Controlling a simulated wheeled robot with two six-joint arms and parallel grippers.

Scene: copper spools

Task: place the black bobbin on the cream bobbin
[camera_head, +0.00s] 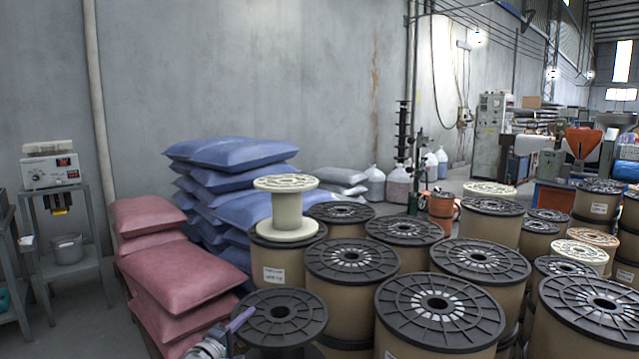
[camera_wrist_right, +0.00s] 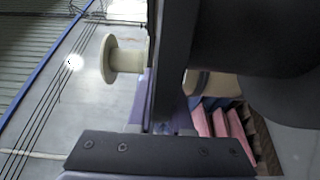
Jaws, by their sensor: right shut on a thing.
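The cream bobbin (camera_head: 286,208) stands upright on a large black-topped spool in the head view. It also shows sideways in the wrist view (camera_wrist_right: 123,60). The black bobbin (camera_head: 262,317) is in the lower middle of the head view, nearer to me and lower in the picture than the cream one, apart from it. My right gripper (camera_head: 240,322) is shut on the left edge of the black bobbin. In the wrist view the black bobbin (camera_wrist_right: 176,60) is a large dark shape that hides much of the scene. My left gripper is not in view.
Large cable spools (camera_head: 352,262) crowd the middle and right. Blue sacks (camera_head: 225,152) are stacked behind the cream bobbin, and pink sacks (camera_head: 185,275) lie left of my gripper. A metal stand (camera_head: 70,255) is at the far left. The air above the cream bobbin is clear.

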